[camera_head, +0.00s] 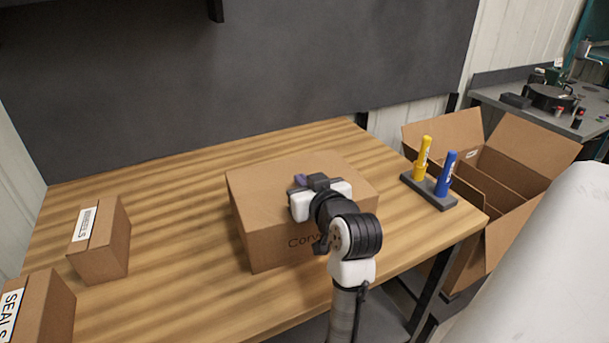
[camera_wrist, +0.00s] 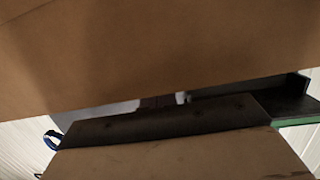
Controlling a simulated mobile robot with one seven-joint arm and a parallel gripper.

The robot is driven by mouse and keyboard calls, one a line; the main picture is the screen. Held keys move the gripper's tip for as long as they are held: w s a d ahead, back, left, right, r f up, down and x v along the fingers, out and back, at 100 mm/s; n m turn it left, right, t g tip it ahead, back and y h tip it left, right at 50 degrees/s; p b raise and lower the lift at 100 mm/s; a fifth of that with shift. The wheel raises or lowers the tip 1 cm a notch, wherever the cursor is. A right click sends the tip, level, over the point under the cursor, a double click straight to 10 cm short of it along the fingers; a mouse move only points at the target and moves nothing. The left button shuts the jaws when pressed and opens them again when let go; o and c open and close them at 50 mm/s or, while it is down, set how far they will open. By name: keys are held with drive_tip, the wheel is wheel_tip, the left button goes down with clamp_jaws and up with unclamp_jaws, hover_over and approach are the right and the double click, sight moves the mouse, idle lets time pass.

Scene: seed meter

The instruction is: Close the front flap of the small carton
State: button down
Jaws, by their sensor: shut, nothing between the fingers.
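The brown carton (camera_head: 262,205) stands near the middle of the wooden table, with dark lettering on its front face. Its top looks flat and closed where it shows. My arm hides part of its front and top, and I cannot pick out the front flap in the head view. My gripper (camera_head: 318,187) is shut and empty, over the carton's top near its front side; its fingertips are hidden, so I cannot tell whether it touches. In the wrist view plain brown cardboard (camera_wrist: 150,60) fills the upper part at close range.
Two brown boxes, one (camera_head: 103,240) behind the other (camera_head: 40,305), stand at the left. A dark holder (camera_head: 428,190) with a yellow marker (camera_head: 422,158) and a blue marker (camera_head: 446,173) sits at the right. A large open carton (camera_head: 530,150) stands beyond the table's right edge.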

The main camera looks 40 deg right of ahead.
idle(0.3)
drive_tip(key=shift+f+g+p, duration=0.25)
drive_tip(key=shift+g+p, duration=0.05)
drive_tip(key=shift+p, duration=0.05)
drive_tip(key=shift+f, duration=0.55)
